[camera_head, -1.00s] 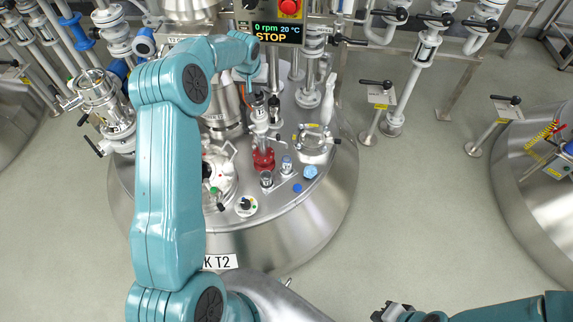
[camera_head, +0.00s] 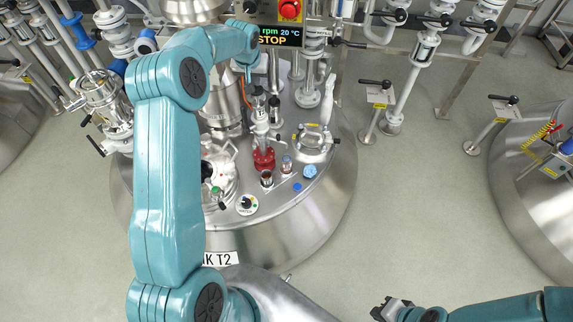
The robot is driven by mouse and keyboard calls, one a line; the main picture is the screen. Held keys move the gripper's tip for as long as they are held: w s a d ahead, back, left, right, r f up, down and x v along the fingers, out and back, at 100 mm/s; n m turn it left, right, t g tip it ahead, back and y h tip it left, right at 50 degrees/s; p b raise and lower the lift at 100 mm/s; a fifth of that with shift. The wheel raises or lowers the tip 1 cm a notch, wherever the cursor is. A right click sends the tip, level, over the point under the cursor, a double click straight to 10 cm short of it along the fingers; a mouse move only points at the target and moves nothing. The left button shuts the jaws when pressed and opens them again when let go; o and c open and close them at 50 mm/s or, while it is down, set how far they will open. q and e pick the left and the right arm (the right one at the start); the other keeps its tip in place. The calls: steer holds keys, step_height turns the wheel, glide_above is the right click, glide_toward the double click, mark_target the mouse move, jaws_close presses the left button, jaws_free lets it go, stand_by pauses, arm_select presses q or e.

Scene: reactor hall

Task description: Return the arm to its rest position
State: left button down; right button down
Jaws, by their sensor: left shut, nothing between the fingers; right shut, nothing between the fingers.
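My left arm (camera_head: 167,190) rises from the bottom left, bends at the elbow near the top and reaches right, in front of the left end of the display. A short teal wrist part (camera_head: 248,72) points down at its far end. I cannot make out the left gripper's fingers there; they seem hidden. My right arm (camera_head: 497,306) lies low along the bottom right edge. Its dark gripper (camera_head: 386,309) points left, shut and empty, clear of the tank and above the floor.
The steel tank (camera_head: 290,235) carries a red-based fitting (camera_head: 263,158), small vials (camera_head: 286,164) and valves. A display (camera_head: 281,37) reads STOP, with a red button (camera_head: 289,9) above. Pipes line the back. Another tank (camera_head: 545,215) stands right. Open floor (camera_head: 420,210) lies between them.

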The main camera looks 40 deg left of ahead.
mark_target(256, 93)
arm_select(q)
steer(key=shift+f, duration=0.1)
stand_by(0.7)
steer(key=shift+f+b, duration=2.3)
steer(key=shift+f, duration=0.45)
steer(key=shift+r+p, duration=1.8)
steer(key=shift+r, duration=1.05)
step_height(256, 93, up, 6)
steer(key=p, duration=0.4)
